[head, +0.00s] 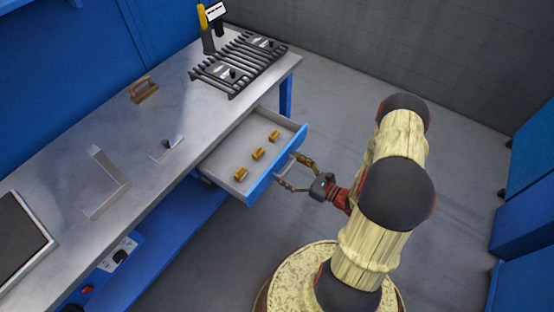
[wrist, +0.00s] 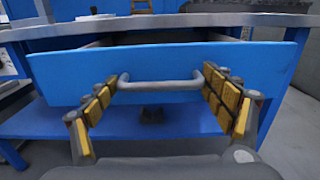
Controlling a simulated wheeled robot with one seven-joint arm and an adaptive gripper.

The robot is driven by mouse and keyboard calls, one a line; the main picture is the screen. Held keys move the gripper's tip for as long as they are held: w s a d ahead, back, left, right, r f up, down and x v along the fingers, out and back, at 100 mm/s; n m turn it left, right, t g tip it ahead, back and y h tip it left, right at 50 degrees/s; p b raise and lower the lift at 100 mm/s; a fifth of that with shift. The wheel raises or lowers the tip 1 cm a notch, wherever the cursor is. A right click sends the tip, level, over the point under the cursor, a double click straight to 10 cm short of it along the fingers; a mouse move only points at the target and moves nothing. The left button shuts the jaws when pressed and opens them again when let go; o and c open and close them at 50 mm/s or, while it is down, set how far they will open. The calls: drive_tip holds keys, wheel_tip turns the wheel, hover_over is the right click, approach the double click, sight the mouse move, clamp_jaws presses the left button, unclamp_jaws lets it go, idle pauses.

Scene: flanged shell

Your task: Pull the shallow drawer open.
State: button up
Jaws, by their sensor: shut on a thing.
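The shallow drawer (head: 262,182) has a blue front and a grey inside. It stands well out from under the workbench, with several small brass-coloured blocks (head: 257,154) lying in it. Its blue front (wrist: 70,75) fills the middle of the wrist view. The grey bar handle (wrist: 160,86) runs across that front. My gripper (head: 293,173) is at the drawer front, shut on the handle. In the wrist view its yellow-padded fingers (wrist: 158,90) sit at the two ends of the bar.
The grey workbench top (head: 75,150) carries a wooden-looking handled block (head: 143,90), a metal square (head: 105,182), a black grate-like rack (head: 240,63) and a dark-screened panel (head: 20,235). A blue lower shelf (head: 180,230) lies below. The floor to the right is open up to blue cabinets (head: 525,200).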

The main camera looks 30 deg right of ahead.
drive_tip(key=shift+v, duration=0.9)
drive_tip(key=shift+d+r, duration=0.1)
drive_tip(key=o, duration=1.6)
drive_tip(key=shift+o, duration=0.3)
drive_tip(key=v, duration=1.2)
